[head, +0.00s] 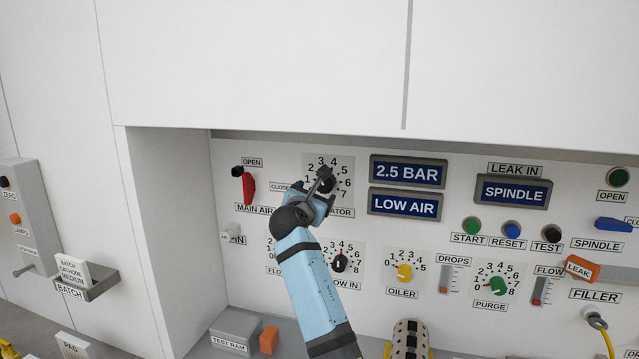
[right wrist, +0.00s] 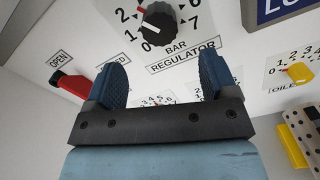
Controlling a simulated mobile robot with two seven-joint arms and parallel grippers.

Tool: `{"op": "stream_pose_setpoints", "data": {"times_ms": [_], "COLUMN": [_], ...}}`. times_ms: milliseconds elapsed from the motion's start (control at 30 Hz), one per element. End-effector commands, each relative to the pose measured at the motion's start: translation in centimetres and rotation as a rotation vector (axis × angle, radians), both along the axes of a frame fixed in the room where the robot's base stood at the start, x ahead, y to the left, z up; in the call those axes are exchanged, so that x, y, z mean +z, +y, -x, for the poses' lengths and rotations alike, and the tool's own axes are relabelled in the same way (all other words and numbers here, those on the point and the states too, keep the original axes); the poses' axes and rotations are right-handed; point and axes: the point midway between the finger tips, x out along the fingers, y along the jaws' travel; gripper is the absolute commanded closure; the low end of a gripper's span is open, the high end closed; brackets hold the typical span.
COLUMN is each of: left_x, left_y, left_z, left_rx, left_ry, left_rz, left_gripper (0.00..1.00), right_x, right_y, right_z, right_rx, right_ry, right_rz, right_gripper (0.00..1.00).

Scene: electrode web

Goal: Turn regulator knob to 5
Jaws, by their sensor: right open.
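The regulator knob (right wrist: 158,24) is a black round knob on the white panel. Its red mark points between 2 and 3 on the printed scale. In the head view the knob (head: 326,184) is partly hidden by my right gripper (head: 317,195). The right gripper also shows in the right wrist view (right wrist: 162,72), open and empty, its two blue fingers apart. The knob appears beyond the fingertips, in line with the gap between them; contact is not visible. A display (head: 407,172) reads 2.5 BAR. My left gripper is not in view.
Left of the dial is the red main air lever (head: 249,187). A LOW AIR display (head: 404,203) is at the right. Below are a black flow knob (head: 339,263) and a yellow oiler knob (head: 404,272). A white cabinet (head: 260,60) overhangs the recessed panel.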

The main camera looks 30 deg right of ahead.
Motion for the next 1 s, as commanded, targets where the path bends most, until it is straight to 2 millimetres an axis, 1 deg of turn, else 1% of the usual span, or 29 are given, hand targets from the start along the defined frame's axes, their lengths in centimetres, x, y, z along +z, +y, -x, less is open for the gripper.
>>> {"op": "stream_pose_setpoints", "data": {"times_ms": [33, 200, 400, 500, 667, 933, 967, 1000], "left_x": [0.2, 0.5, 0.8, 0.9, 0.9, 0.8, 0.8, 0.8], "left_y": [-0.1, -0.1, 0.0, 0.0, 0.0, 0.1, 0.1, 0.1], "left_z": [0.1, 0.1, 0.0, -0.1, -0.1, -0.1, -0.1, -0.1], "left_rx": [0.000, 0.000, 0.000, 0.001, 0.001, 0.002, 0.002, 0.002], "left_ry": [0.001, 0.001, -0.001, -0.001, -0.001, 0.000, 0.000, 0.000], "left_rz": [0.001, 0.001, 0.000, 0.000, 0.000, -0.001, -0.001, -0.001], "left_gripper": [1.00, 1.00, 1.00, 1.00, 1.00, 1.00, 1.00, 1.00], "right_x": [0.2, 0.2, 0.0, 0.1, 0.0, 0.0, 0.0, -0.1], "right_y": [-0.9, -3.7, -6.5, -7.4, -8.1, -8.2, -8.2, -8.2], "right_z": [-0.7, -3.2, -5.5, -6.3, -7.0, -7.1, -7.1, -7.1], "right_rx": [-0.002, -0.002, 0.001, 0.001, 0.001, 0.002, 0.002, 0.002], "right_ry": [0.002, 0.000, 0.000, -0.001, -0.001, -0.001, -0.001, -0.001], "right_rz": [0.001, 0.000, -0.002, 0.000, -0.002, -0.002, -0.002, -0.002], "right_gripper": [0.21, 0.21, 0.21, 0.21, 0.21, 0.21, 0.23, 0.33]}}
